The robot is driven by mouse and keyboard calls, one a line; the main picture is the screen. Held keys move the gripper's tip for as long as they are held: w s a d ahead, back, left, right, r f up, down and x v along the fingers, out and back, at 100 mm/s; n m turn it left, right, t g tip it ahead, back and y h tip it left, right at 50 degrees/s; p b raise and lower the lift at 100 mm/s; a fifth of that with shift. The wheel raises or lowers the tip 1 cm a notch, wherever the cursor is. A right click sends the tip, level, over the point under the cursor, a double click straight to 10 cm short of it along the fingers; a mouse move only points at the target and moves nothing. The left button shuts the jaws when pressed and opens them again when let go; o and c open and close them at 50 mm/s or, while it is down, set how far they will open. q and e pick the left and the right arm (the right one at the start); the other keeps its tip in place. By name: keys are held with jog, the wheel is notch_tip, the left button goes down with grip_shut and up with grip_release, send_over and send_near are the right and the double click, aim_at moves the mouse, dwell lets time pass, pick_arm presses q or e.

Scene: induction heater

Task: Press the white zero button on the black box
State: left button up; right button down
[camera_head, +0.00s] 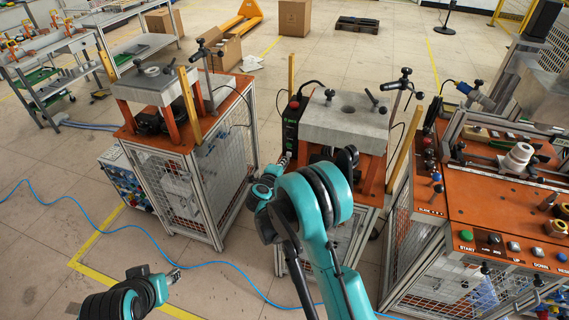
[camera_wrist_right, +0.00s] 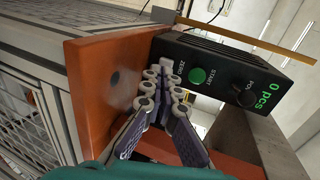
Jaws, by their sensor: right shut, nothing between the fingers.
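The black box (camera_head: 291,125) stands at the left edge of the middle workstation. In the right wrist view the black box (camera_wrist_right: 213,58) shows a green START button, a black knob and a green "0 pcs" display. A small white piece beside the ZERO label, apparently the white zero button (camera_wrist_right: 166,61), sits just past my fingertips. I cannot tell whether they touch it. My right gripper (camera_head: 286,157) is shut and empty in front of the box; its fingers (camera_wrist_right: 163,85) show in the wrist view. My left gripper (camera_head: 175,275) is low at the left, over the floor.
The box rests on an orange tabletop (camera_wrist_right: 95,85), beside a grey block (camera_head: 345,122) on orange supports. A yellowish post (camera_head: 291,75) rises behind the box. Another workstation (camera_head: 190,150) stands left, and an orange control bench (camera_head: 500,200) stands right. Floor lies open at the lower left.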

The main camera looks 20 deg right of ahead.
jog(key=v, duration=0.2)
jog(key=shift+s+a+r, duration=0.15)
jog(key=shift+s+a, duration=0.05)
jog(key=p+v, duration=0.1)
jog(key=v, duration=0.2)
jog(key=shift+s+a+p, duration=0.1)
jog(key=shift+s+p, duration=0.05)
jog(key=shift+p, duration=0.25)
pick_arm(q)
jog(key=shift+s+a+r+p, duration=0.15)
jog(key=shift+r+p, duration=0.1)
jog(key=shift+r, duration=0.4)
jog(key=shift+s+r+p, duration=0.1)
jog(key=shift+r+p, duration=0.1)
jog(key=shift+r, duration=0.4)
pick_arm(e)
jog(key=v, duration=0.5)
